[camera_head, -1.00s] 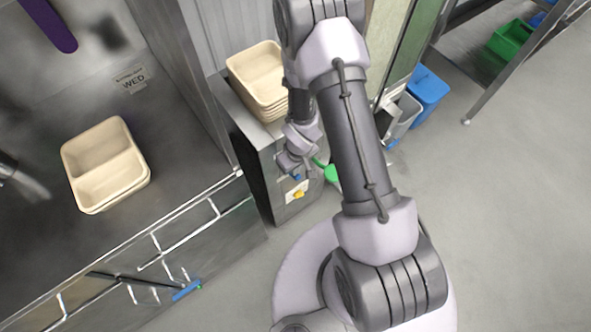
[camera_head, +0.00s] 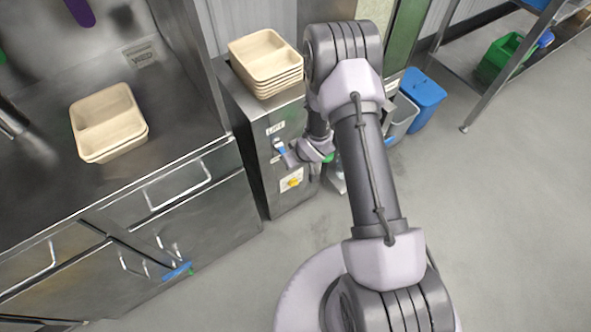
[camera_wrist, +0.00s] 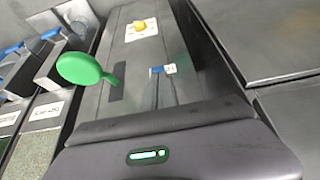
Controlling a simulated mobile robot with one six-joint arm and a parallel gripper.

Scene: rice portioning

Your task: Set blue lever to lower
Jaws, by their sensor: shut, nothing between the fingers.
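The blue lever (camera_head: 281,149) is on the front of a steel cabinet (camera_head: 252,150), below a small white label. It also shows in the wrist view (camera_wrist: 157,70), small, beside a white tag. My gripper (camera_head: 289,157) is shut and empty, close to the lever on its lower right in the head view. In the wrist view its narrow fingers (camera_wrist: 166,80) reach toward the lever and overlap its lower side. I cannot tell whether they touch. The lever's exact angle is hard to make out.
A yellow knob (camera_head: 293,182) on a white plate sits lower on the cabinet. A green round paddle (camera_wrist: 80,68) stands out beside it. Stacked beige trays (camera_head: 266,62) rest on top. A steel counter with another beige tray (camera_head: 108,122) is at left.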

